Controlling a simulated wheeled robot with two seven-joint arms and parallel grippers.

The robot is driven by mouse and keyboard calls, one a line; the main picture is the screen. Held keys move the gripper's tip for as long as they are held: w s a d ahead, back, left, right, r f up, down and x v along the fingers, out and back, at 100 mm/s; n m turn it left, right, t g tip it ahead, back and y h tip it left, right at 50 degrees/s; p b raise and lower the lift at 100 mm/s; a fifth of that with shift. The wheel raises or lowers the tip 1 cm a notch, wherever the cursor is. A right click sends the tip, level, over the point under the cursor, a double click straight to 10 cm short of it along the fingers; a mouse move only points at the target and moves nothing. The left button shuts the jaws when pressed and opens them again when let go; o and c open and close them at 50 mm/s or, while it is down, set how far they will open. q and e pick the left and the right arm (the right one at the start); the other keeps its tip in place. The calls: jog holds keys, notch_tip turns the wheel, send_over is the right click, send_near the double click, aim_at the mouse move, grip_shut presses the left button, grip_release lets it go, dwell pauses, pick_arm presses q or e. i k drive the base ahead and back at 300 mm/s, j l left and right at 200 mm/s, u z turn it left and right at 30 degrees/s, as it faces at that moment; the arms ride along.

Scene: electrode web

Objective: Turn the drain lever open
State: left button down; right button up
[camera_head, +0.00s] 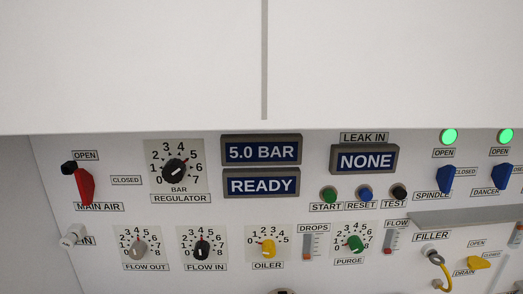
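The drain lever (478,263) is a small yellow handle at the lower right of the white panel, above and right of the DRAIN label (466,273). It lies roughly horizontal, its narrower end toward the right. An OPEN label (477,243) is above it and a CLOSED label (491,254) is at its upper right, near the narrower end. Neither of my grippers shows in the head view.
A yellow hose (441,268) hangs below the FILLER label left of the lever. A grey ledge (459,216) juts out above. Blue SPINDLE (446,178) and DANCER (502,177) levers are higher up. A red MAIN AIR lever (84,184) is at far left.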

aim_at(473, 263)
jog(key=z, duration=1.6)
